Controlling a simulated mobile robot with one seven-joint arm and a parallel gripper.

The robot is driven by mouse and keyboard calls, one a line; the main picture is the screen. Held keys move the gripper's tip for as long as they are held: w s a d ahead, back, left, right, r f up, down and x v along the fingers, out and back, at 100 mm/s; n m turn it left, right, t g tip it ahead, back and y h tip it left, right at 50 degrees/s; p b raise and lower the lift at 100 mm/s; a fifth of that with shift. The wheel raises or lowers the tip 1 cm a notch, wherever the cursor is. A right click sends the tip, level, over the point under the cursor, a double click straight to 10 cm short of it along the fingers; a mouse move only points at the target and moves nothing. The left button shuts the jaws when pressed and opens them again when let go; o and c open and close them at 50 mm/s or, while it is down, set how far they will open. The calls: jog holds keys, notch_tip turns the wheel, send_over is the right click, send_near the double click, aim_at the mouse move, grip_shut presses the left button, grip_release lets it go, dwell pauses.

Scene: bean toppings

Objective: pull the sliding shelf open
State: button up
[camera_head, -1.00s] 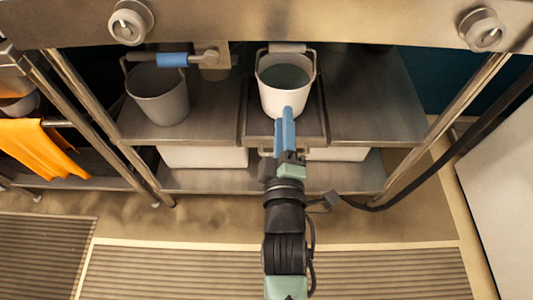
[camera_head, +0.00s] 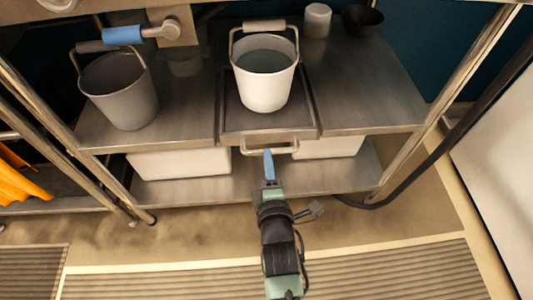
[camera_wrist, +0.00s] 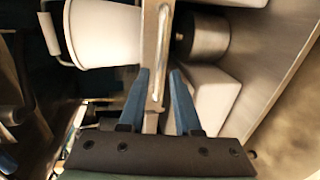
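The sliding shelf (camera_head: 308,122) is a dark tray with a metal rim set into the steel shelf, and a white bucket (camera_head: 266,88) stands on it. A light metal bar handle (camera_head: 283,150) runs along its front edge. In the wrist view the handle (camera_wrist: 161,60) points down the picture between the fingers. The bucket (camera_wrist: 105,32) is at the upper left there.
A grey bucket (camera_head: 120,92) stands on the steel shelf to the left. White boxes (camera_head: 180,163) sit on the lower shelf. A white cup (camera_head: 317,20) and a dark bowl (camera_head: 362,18) are at the back. The floor in front is open, with ridged mats (camera_head: 350,275).

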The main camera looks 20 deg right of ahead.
jog(key=shift+b+x, duration=0.65)
jog(key=shift+x, duration=1.5)
grip_shut()
